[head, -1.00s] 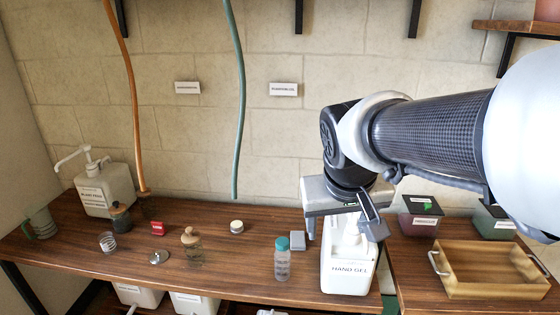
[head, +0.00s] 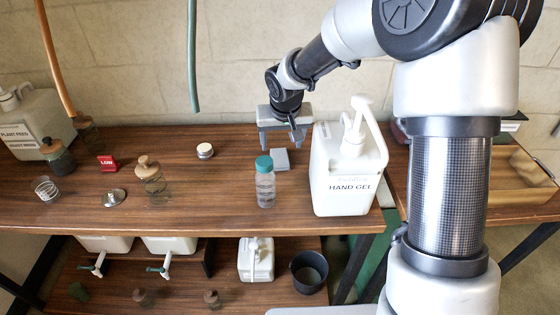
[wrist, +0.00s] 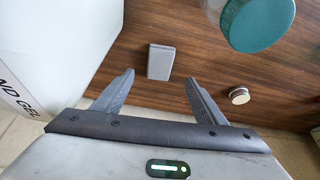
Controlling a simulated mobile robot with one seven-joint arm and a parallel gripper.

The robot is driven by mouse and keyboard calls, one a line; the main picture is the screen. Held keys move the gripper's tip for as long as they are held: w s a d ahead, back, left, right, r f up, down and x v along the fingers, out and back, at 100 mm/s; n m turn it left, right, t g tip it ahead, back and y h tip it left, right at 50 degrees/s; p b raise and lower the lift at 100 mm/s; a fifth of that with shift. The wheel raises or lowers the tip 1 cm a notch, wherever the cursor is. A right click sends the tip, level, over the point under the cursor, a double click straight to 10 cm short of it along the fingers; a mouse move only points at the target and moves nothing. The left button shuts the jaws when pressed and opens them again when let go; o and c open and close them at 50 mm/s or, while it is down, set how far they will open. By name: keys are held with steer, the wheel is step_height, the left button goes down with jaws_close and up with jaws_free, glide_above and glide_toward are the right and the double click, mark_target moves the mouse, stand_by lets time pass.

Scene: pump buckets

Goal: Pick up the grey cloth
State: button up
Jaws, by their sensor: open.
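The grey cloth is a small, flat, folded-looking grey rectangle (head: 280,159) on the wooden table, between the teal-capped bottle (head: 265,182) and the hand gel container (head: 347,168). In the wrist view the grey cloth (wrist: 160,62) appears between and just beyond my fingertips. My gripper (head: 279,143) is open, pointing down above and behind the cloth in the head view. Its fingers also show, spread and empty, in the wrist view (wrist: 159,77). I cannot tell the exact height between fingertips and cloth.
The bottle's teal cap (wrist: 258,22) is close on the right in the wrist view. A small round jar (head: 205,151) stands left of the cloth. The wooden tray (head: 508,195) is at the right. Table between jar and bottle is clear.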

mark_target(280, 157)
steer(key=b+x, duration=0.1)
steer(key=x, duration=0.8)
steer(key=shift+w+r+b, duration=0.1)
steer(key=shift+w+b, duration=0.05)
steer(key=shift+b, duration=0.25)
steer(key=c, duration=1.1)
